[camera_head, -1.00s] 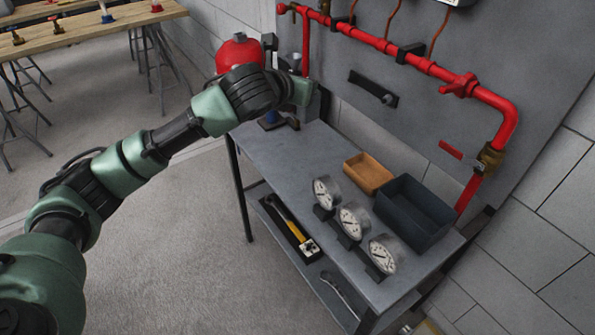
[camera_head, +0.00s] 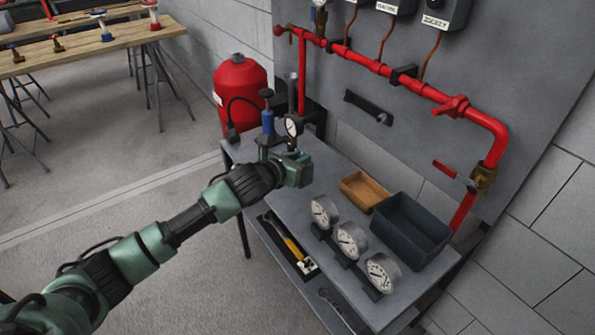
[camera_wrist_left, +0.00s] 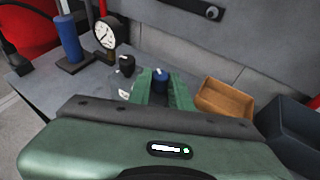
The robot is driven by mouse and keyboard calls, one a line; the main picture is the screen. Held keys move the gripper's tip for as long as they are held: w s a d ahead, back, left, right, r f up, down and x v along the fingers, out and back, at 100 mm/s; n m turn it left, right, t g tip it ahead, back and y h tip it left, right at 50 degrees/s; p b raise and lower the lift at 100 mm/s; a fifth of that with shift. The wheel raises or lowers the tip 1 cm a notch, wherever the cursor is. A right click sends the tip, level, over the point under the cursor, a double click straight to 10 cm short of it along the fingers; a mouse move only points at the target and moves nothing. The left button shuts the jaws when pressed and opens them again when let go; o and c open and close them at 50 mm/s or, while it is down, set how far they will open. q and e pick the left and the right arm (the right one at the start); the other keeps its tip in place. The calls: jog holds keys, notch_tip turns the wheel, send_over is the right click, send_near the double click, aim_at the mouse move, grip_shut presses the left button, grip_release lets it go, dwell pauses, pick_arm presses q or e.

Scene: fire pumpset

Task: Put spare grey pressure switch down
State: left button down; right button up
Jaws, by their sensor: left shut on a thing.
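My left gripper (camera_head: 299,168) is over the grey workbench (camera_head: 268,184), left of the gauge row. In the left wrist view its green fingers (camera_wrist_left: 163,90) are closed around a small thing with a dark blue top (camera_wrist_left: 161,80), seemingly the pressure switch. Its body is hidden between the fingers, and I cannot tell whether it touches the bench. Just left of the fingers is a black-capped item (camera_wrist_left: 126,65) with a pale lower part. My right gripper is not in view.
A blue hand pump (camera_head: 267,122) and a dial gauge (camera_head: 292,127) stand just behind the gripper. An orange-brown bin (camera_head: 364,190), a dark bin (camera_head: 411,228) and three gauges (camera_head: 351,240) fill the right side. Red pipe (camera_head: 400,75) runs along the wall panel.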

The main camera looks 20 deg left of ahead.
pick_arm(q)
jog(key=shift+f, duration=2.05)
jog(key=shift+f, duration=0.1)
jog(key=c, duration=1.7)
grip_release()
jog(key=shift+f, duration=0.2)
jog(key=o, duration=0.4)
jog(key=shift+r, duration=0.15)
jog(key=shift+s+r, duration=0.1)
jog(key=shift+s, duration=0.1)
jog(key=v, duration=1.1)
jog(key=shift+s+a+r, duration=0.1)
jog(key=shift+s+r, duration=0.15)
